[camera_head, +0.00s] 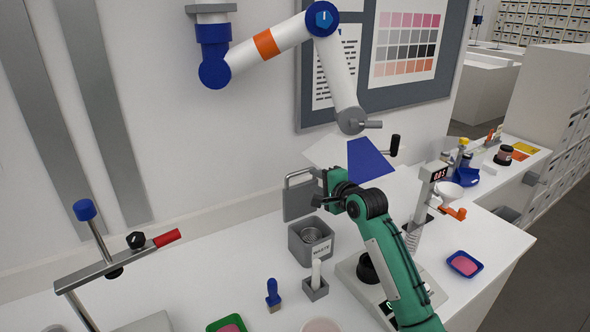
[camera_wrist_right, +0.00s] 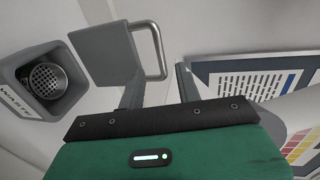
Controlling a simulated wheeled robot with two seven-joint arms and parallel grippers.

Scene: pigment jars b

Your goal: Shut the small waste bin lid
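The small waste bin (camera_head: 296,250) is a grey box with a "WASTE" label, standing on the white counter; its mouth is open. Its grey lid (camera_head: 297,203) stands raised at the bin's back, with a loop handle (camera_head: 288,177). In the right wrist view the bin (camera_wrist_right: 22,88) is at the left, with a round metal thing inside, and the lid (camera_wrist_right: 100,52) is beside it. My right gripper (camera_head: 318,190) is at the lid's right side. In the wrist view its fingers (camera_wrist_right: 157,85) are apart, with the handle (camera_wrist_right: 164,50) near the gap; I cannot tell whether they touch. My left gripper is out of view.
A small grey holder (camera_head: 316,290) with a white stick and a blue stamp-like tool (camera_head: 273,296) stand in front of the bin. A jointed lamp-like arm (camera_head: 290,35) hangs above. A scale stand (camera_head: 428,195) is at the right.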

